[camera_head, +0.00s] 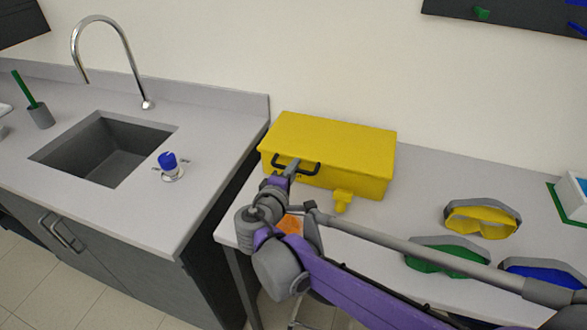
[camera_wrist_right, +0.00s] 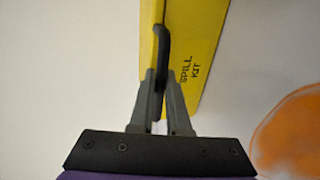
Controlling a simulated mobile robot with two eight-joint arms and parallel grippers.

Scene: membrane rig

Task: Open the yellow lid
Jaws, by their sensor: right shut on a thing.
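The yellow box (camera_head: 345,178) stands on the right bench, and its yellow lid (camera_head: 330,132) lies flat and looks closed. A black handle (camera_head: 310,171) is on the box's front, near the lid's front edge. My right gripper (camera_head: 294,166) is shut on this handle. In the right wrist view, the fingertips of my right gripper (camera_wrist_right: 161,78) close around the black handle (camera_wrist_right: 162,45), beside the "SPILL KIT" lettering on the yellow box (camera_wrist_right: 208,40). The gripper and arm cover part of the box's front left. My left gripper is not in view.
A yellow piece (camera_head: 342,200) juts out at the box's front. An orange patch (camera_head: 291,224) lies near my arm. Yellow goggles (camera_head: 482,219), green goggles (camera_head: 449,259) and blue goggles (camera_head: 545,276) lie to the right. A sink (camera_head: 105,150) is on the left counter.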

